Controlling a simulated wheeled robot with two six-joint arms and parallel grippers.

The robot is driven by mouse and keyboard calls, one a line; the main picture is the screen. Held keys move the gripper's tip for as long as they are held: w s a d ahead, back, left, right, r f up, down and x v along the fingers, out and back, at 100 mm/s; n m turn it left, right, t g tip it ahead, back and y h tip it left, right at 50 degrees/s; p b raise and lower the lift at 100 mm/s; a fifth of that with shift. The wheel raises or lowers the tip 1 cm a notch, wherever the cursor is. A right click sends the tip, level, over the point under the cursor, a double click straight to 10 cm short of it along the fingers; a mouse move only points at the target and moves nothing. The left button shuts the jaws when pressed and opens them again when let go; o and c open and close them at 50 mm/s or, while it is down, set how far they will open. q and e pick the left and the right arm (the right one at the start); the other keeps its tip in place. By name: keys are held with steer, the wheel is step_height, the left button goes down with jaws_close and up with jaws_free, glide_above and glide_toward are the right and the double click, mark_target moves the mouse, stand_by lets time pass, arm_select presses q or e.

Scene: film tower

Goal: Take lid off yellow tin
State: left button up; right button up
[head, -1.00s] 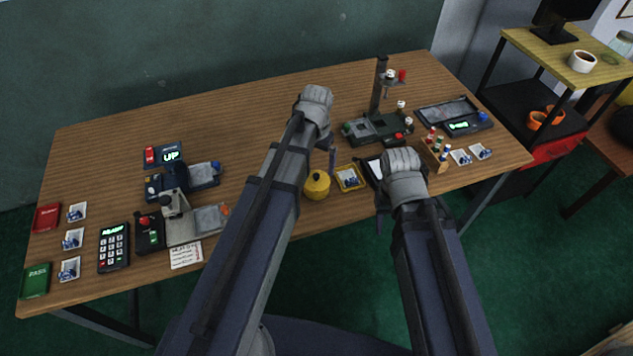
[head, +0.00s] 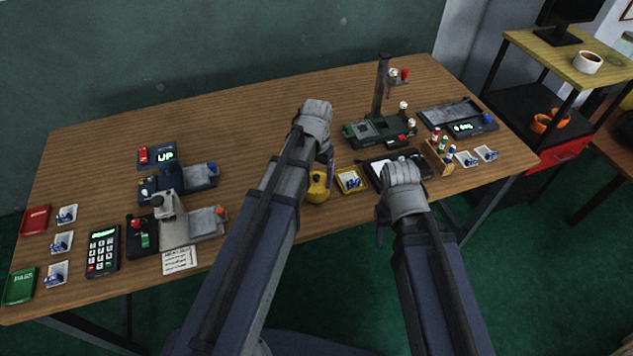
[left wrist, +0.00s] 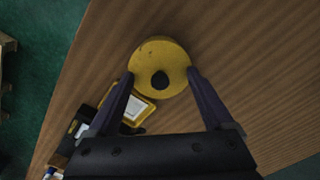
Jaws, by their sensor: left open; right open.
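The yellow tin (head: 318,188) stands upright on the wooden table near its front edge, partly hidden by my left arm. In the left wrist view its round yellow lid (left wrist: 158,62) with a dark knob (left wrist: 159,80) is seen from above. My left gripper (left wrist: 160,75) is open, with one finger on each side of the lid; I cannot tell whether they touch it. In the head view my left gripper (head: 328,165) is just above the tin. My right gripper (head: 379,232) is open and empty near the table's front edge, right of the tin.
A yellow tray (head: 363,187) lies just right of the tin, with a black tray (head: 426,175) beyond it. A column stand (head: 381,130) and a bottle rack (head: 437,158) are further right. Devices and a keypad (head: 103,252) fill the left side. The back middle is clear.

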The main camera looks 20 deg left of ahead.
arm_select(q)
steer(key=shift+s, duration=0.1)
steer(key=c, duration=1)
